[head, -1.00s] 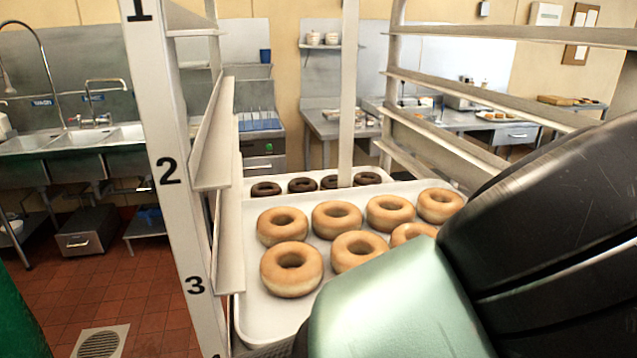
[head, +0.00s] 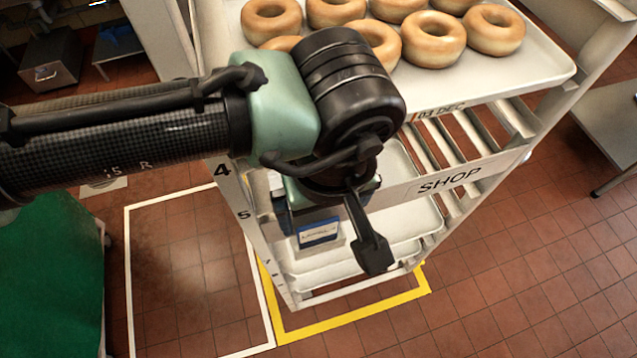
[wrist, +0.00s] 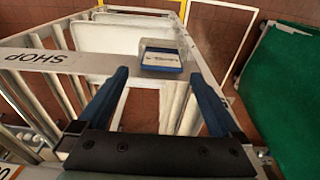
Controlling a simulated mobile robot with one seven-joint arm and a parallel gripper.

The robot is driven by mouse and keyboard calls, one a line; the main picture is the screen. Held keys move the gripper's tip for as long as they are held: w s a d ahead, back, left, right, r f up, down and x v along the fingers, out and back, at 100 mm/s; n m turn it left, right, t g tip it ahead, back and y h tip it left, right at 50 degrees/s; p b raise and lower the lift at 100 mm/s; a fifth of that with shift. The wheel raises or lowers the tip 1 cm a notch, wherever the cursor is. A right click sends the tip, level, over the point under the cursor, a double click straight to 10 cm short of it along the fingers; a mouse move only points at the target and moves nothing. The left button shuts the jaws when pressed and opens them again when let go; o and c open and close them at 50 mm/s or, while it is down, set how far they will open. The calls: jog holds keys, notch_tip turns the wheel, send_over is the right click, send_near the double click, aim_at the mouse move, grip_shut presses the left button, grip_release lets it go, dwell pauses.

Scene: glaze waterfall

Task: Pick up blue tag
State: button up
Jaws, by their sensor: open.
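The blue tag (head: 319,233) is a small blue card with a white label and dark writing, in a pale holder at the rack's left front corner. In the wrist view the tag (wrist: 163,59) lies straight ahead, between and just beyond the fingertips. My gripper (wrist: 157,72) is open and empty, with one blue finger on each side. I cannot tell whether a finger touches the holder.
A white tray of glazed doughnuts (head: 432,38) sits on the rack above my gripper. A rail marked SHOP (head: 450,180) crosses the rack front beside the tag. Lower trays (head: 400,215) stand behind. Open tiled floor lies in front, with a green surface (head: 50,275) at left.

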aim_at(318, 224)
jog(key=shift+w+a+f, duration=0.1)
jog(key=shift+w+f, duration=0.05)
jog(key=shift+f, duration=0.75)
jog(key=shift+w+a+f, duration=0.1)
jog(key=shift+f, duration=0.75)
jog(key=shift+w+a+f, duration=0.1)
jog(key=shift+w+f, duration=0.05)
jog(key=shift+f, duration=0.75)
jog(key=c, duration=1.2)
